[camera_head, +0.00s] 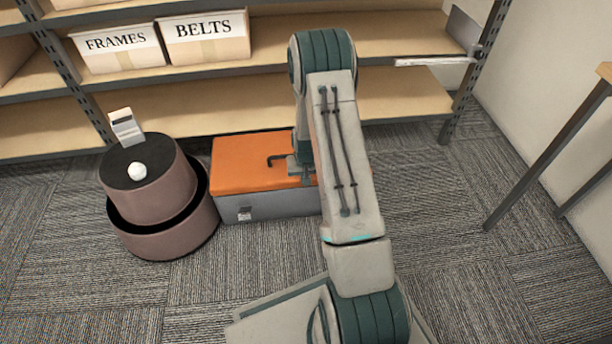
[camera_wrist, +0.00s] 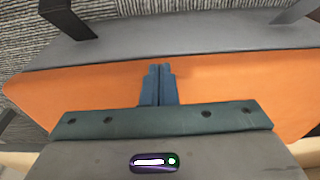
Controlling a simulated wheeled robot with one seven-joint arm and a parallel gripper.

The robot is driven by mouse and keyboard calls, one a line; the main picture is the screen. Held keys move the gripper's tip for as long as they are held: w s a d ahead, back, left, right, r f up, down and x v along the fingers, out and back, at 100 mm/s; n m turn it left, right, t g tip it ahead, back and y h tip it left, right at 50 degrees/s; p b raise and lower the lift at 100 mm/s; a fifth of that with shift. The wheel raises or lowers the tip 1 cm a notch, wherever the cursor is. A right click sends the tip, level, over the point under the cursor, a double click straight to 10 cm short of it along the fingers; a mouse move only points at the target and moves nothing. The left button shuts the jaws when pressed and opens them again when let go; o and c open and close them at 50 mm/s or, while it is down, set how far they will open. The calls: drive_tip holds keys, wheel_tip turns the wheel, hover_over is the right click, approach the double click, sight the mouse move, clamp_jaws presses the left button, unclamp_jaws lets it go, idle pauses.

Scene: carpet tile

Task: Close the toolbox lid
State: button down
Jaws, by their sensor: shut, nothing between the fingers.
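The toolbox (camera_head: 262,207) stands on the carpet in front of the shelves, a grey box with an orange lid (camera_head: 240,165). The lid lies down over the box and looks flat and closed, though my arm hides its right part. A dark handle shows on the lid. My gripper (camera_head: 306,177) is over the lid near its front edge. In the wrist view, my gripper (camera_wrist: 160,70) has its two blue fingers together, with nothing between them, over the orange lid (camera_wrist: 245,85). I cannot tell whether the fingertips touch it. The grey front wall (camera_wrist: 180,35) shows beyond the lid's edge.
A round brown two-tier stand (camera_head: 150,200) with a white ball (camera_head: 137,171) and a small white device (camera_head: 126,127) is close left of the toolbox. Shelves with boxes (camera_head: 205,38) stand behind. A table leg (camera_head: 545,165) is at right. Carpet right of the toolbox is clear.

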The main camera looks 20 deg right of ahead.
drive_tip(key=shift+s+a+f, duration=0.35)
drive_tip(key=shift+a+f, duration=0.05)
drive_tip(key=shift+f, duration=0.3)
drive_tip(key=shift+r, duration=0.1)
wheel_tip(320, 180, up, 6)
drive_tip(key=p, duration=0.4)
drive_tip(key=s+a+r+p, duration=0.1)
drive_tip(key=s+p, duration=0.2)
drive_tip(key=s, duration=0.5)
drive_tip(key=shift+s+a+r, duration=0.3)
drive_tip(key=shift+s+a, duration=0.05)
drive_tip(key=shift+a, duration=0.05)
